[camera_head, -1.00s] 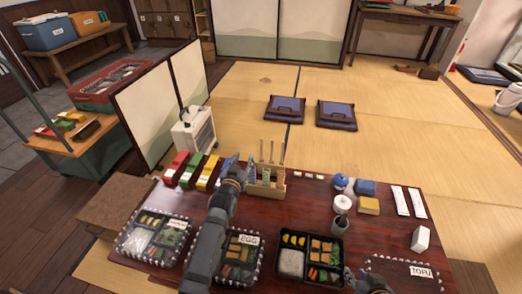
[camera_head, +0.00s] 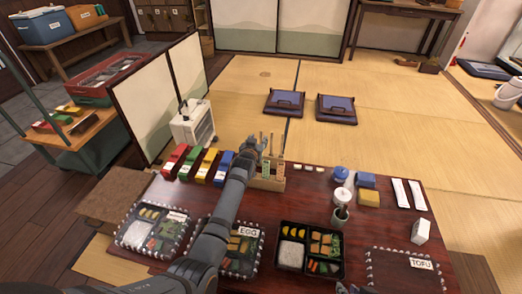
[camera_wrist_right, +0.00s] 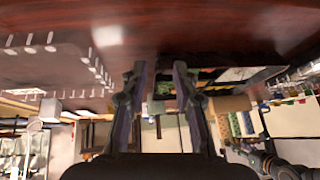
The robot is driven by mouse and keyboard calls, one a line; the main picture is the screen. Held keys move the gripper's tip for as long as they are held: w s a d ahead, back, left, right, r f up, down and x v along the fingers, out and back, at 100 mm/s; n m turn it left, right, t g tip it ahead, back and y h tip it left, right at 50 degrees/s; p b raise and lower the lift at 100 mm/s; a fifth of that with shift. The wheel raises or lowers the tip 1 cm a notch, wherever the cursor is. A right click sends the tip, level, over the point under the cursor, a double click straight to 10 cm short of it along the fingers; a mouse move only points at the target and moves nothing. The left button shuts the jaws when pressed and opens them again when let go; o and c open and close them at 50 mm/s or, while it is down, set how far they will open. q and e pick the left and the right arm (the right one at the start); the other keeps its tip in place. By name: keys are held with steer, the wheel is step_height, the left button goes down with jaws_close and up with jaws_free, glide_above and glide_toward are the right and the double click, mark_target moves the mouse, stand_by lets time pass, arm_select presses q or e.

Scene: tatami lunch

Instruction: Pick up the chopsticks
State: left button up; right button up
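Thin upright chopsticks (camera_head: 271,143) stand in a wooden holder (camera_head: 268,184) with small labels at the back of the dark table (camera_head: 295,207). My left gripper (camera_head: 252,152) is at the holder's upper left, beside or partly in front of the chopsticks. Its fingers are too small and dark to tell whether they are open or touching a stick. My left arm hides part of the holder. My right gripper is low at the table's front; the right wrist view shows its fingers (camera_wrist_right: 159,70) apart with nothing between them.
Red, green, yellow and blue boxes (camera_head: 222,168) stand left of the holder. A bento (camera_head: 291,253) and covered trays, one marked EGG (camera_head: 247,231) and one TOFU (camera_head: 421,264), line the front. A cup (camera_head: 340,216) and white jar (camera_head: 341,196) stand right of centre.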

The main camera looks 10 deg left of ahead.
mark_target(261, 135)
arm_select(q)
steer(key=shift+w+f+b, duration=0.45)
steer(key=shift+w, duration=0.15)
steer(key=shift+w+f+b, duration=0.3)
steer(key=shift+w+b, duration=0.15)
arm_select(e)
steer(key=w+d+r+t, duration=0.1)
steer(key=w+r+t, duration=0.7)
steer(key=w+r, duration=0.45)
arm_select(q)
steer(key=shift+w+f+b, duration=0.15)
steer(key=shift+w+b, duration=0.3)
steer(key=shift+w, duration=0.2)
steer(key=shift+w+f+b, duration=0.15)
steer(key=shift+w+b, duration=0.2)
steer(key=shift+w, duration=0.1)
arm_select(e)
step_height(261, 135, up, 16)
steer(key=w+t, duration=0.2)
steer(key=t, duration=0.5)
steer(key=shift+d, duration=0.2)
arm_select(q)
steer(key=shift+c, duration=0.2)
jaws_close()
